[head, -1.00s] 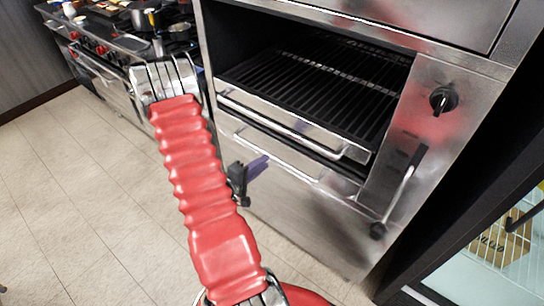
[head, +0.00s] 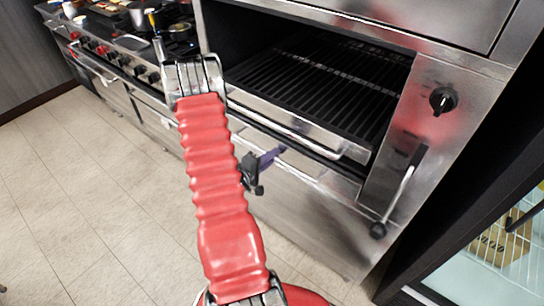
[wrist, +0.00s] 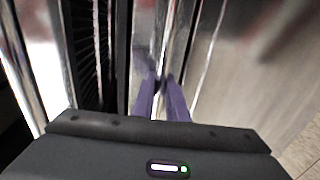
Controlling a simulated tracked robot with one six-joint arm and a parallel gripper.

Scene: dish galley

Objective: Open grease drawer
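The steel broiler's lower front (head: 315,220), which I take to be the grease drawer, looks closed below the grill rack. Its long bar handle (head: 312,176) runs across the top of this front, partly hidden by my arm and gripper. My gripper (head: 279,151) is at this handle, with its purple fingers pointing at the steel front. In the wrist view the two fingers (wrist: 161,82) are a little apart, with a narrow gap and bright metal between and beyond them. Blur hides whether they touch the bar.
The black grill rack (head: 330,85) sits just above, with its own front bar (head: 290,125). A lever (head: 400,195) and a black knob (head: 443,100) are on the right. A range (head: 120,60) with pans stands at left. The tiled floor (head: 80,200) is clear.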

